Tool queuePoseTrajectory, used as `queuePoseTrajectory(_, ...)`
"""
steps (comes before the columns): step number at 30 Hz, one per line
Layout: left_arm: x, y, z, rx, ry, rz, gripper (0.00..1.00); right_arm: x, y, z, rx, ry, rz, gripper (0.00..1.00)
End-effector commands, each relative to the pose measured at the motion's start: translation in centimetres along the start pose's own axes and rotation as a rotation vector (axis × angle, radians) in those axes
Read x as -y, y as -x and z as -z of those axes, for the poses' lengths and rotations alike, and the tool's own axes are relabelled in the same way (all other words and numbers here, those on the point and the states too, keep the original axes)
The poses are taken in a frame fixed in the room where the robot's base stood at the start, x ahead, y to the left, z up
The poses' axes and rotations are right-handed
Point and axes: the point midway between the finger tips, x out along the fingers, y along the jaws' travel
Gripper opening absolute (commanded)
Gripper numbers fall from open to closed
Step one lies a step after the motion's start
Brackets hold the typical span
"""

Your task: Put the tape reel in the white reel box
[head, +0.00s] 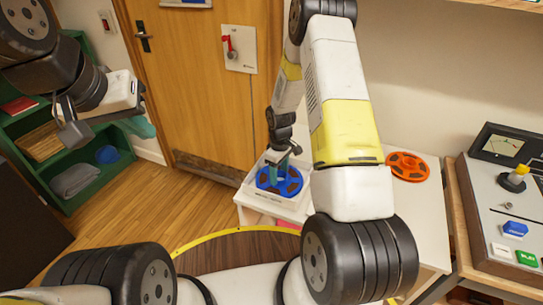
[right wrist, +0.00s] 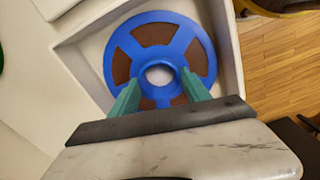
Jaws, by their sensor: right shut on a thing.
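The blue tape reel (head: 286,186) has brown windows and a round centre hole. It lies flat within the walls of the white reel box (head: 268,207), and both show in the right wrist view, reel (right wrist: 122,68) and box wall (right wrist: 232,62). My right gripper (head: 277,172) reaches down over the reel with its teal fingers shut on its hub, also seen in the right wrist view (right wrist: 160,80). I cannot tell if the reel touches the box floor. My left gripper (head: 138,127) hangs empty at the upper left, away from the box; its finger gap is unclear.
An orange reel (head: 407,166) lies on the white table (head: 425,205), right of my right arm. A control console (head: 490,205) stands at the right. A green shelf (head: 115,168) is at the left, and a wooden door (head: 190,85) is behind. Wooden floor (head: 165,205) is open left of the table.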

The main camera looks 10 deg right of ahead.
Motion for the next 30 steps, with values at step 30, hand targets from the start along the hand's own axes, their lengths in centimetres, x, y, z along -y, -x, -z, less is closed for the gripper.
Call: queuePoseTrajectory(30,0.0,0.0,0.0,0.0,0.0,0.0,0.0,-0.1,9.5,0.0,-0.002,-0.002,-0.002,0.77)
